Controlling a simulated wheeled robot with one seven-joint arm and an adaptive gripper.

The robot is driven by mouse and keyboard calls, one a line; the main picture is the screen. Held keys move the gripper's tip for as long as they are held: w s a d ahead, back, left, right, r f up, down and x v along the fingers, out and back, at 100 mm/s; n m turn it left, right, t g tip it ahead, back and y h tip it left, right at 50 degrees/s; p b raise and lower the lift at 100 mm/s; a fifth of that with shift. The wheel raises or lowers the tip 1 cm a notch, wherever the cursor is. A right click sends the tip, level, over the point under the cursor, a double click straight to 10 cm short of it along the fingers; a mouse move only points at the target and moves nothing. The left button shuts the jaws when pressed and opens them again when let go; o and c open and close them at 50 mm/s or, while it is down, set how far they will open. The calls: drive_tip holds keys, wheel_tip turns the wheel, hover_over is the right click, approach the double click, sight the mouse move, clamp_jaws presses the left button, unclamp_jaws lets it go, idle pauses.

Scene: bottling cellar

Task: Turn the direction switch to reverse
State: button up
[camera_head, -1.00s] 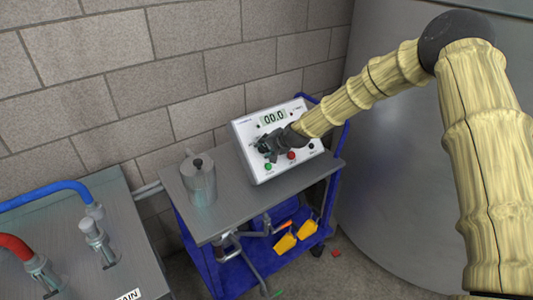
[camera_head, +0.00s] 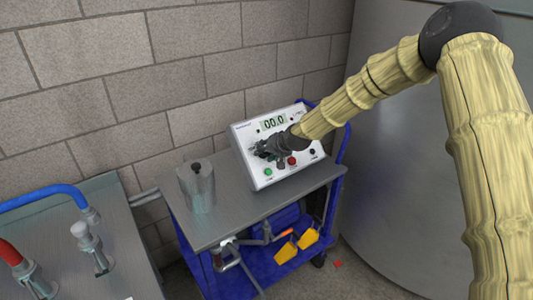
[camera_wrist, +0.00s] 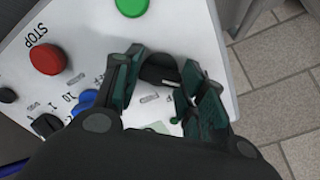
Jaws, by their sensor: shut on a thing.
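The white control box (camera_head: 240,150) stands on the cart with its sloped face toward me and its display reading 00.0. My gripper (camera_head: 262,150) is at the left part of that face. In the wrist view, my gripper (camera_wrist: 162,70) has one finger on each side of a black knob (camera_wrist: 158,70) and is shut on it. This looks like the direction switch. The fingers hide part of the knob and its labels, so I cannot read its setting.
Close by are a green button (camera_wrist: 132,6), a red STOP button (camera_wrist: 47,59), a blue knob (camera_wrist: 84,102) and another black knob (camera_wrist: 47,125). A large steel tank (camera_head: 400,160) is at right.

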drive_tip(key=o, duration=1)
drive_tip(key=shift+o, duration=0.2)
drive_tip(key=v, duration=1.2)
drive_tip(key=shift+f, duration=0.1)
